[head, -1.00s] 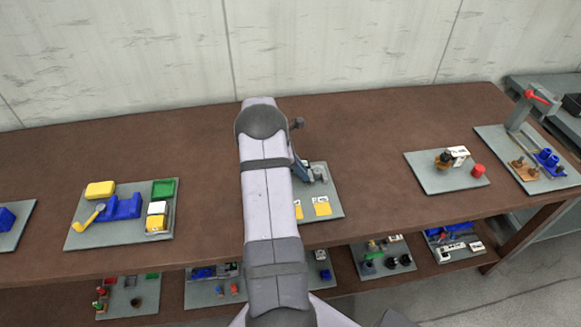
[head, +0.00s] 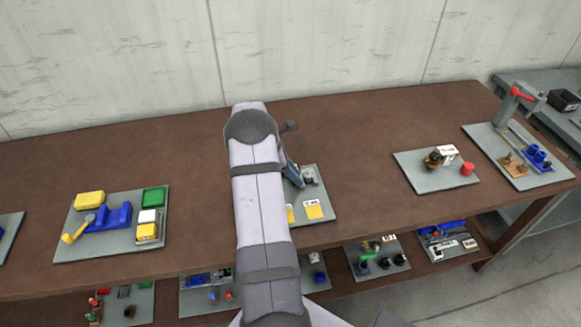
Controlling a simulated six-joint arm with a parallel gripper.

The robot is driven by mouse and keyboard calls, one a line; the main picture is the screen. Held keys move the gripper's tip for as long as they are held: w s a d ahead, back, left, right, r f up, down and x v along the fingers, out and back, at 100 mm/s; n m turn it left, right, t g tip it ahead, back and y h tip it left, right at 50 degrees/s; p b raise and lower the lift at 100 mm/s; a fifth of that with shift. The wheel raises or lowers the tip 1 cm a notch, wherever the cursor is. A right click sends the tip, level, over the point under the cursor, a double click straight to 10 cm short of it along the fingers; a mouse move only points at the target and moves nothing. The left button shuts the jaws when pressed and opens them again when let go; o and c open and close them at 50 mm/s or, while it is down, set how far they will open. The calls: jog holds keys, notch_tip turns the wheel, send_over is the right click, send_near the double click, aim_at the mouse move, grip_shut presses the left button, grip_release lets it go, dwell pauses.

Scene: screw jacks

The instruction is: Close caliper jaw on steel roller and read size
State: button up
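A grey board (head: 322,187) shows partly to the right of the arm. A slanted dark blue-grey part (head: 293,174) sticks out there; I cannot tell whether it belongs to the caliper or to my arm's end. Beside it is a small grey metal piece (head: 308,175), possibly the steel roller or its holder. Jaw position and any size reading cannot be seen.
More boards sit on the shelf below. Bare table lies between boards.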

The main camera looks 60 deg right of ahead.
jog(key=shift+w+a, duration=0.1)
jog(key=shift+w, duration=0.05)
jog(key=shift+r, duration=0.15)
notch_tip(320, 180, up, 7)
jog(key=p, duration=0.5)
jog(key=shift+p, duration=0.35)
jog(key=shift+f, duration=0.2)
